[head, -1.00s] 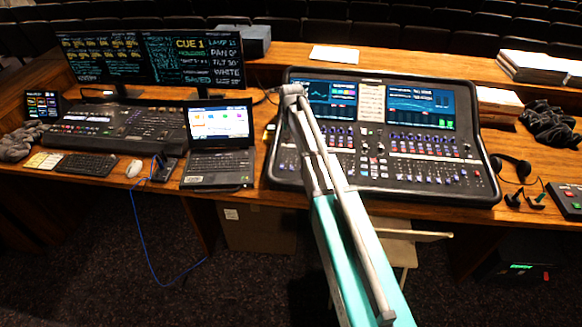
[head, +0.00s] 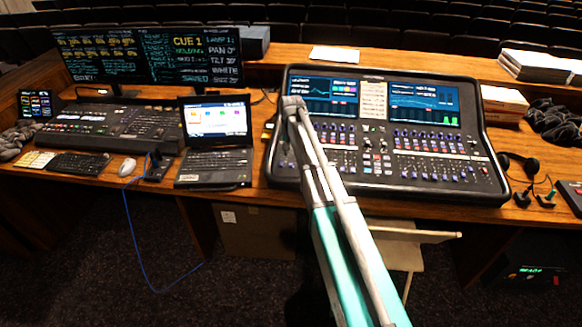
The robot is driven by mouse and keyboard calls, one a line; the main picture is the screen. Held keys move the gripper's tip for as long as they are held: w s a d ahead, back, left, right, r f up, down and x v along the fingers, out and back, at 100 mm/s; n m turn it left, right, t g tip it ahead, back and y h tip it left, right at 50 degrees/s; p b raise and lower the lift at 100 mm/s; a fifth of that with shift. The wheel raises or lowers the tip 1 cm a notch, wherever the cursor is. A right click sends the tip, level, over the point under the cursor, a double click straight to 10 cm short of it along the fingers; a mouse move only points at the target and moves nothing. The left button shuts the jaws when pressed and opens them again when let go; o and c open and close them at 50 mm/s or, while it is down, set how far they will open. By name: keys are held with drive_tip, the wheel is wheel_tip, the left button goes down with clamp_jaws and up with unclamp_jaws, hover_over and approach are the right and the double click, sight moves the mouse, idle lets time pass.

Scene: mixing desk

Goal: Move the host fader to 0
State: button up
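The mixing console (head: 485,185) stands on the wooden desk right of the middle, tilted up, with two lit screens along its top. Rows of small knobs and fader caps (head: 430,175) run across its lower part. The host fader cannot be picked out; no label is readable at this size. My arm reaches from the bottom right up over the left part of the console and covers some of its controls. The arm's far end is over the upper left of the console, beside the left screen (head: 330,97). My gripper's fingers cannot be made out against the dark console.
A laptop (head: 215,145) stands open left of the console, beside a lighting desk (head: 110,130) and wide monitors (head: 150,57). A headset (head: 517,165) lies close to the console's right edge. White papers (head: 334,53) lie behind it. A stool (head: 405,240) stands below the desk front.

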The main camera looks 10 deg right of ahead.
sight(291, 164)
drive_tip(key=shift+f+b, duration=2.45)
drive_tip(key=shift+f, duration=0.35)
clamp_jaws()
